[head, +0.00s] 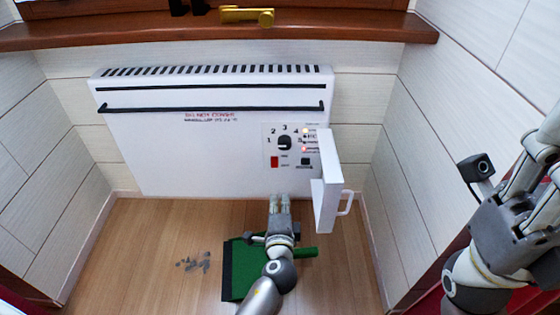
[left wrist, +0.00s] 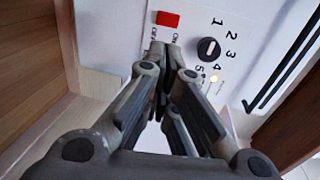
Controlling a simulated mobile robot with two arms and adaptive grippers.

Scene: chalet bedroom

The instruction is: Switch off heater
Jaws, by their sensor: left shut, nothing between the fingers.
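The white heater (head: 200,150) is on the wall under the sill. Its control panel has a black dial (head: 285,142) numbered 1 to 5, a red switch (head: 274,161) below left of it, and small lit lights. In the left wrist view the red switch (left wrist: 168,19) and the dial (left wrist: 209,48) lie just beyond my fingers. My left gripper (head: 280,198) is shut and empty, below the red switch; contact with the heater cannot be told. My right gripper (head: 535,155) is at the right edge, partly cut off, away from the heater.
A white cover with a handle (head: 328,190) stands open right of the controls, close beside my left gripper. A green dustpan (head: 240,275) lies on the wooden floor, partly under my left arm. Grey debris (head: 195,262) lies left of it. Walls close in on both sides.

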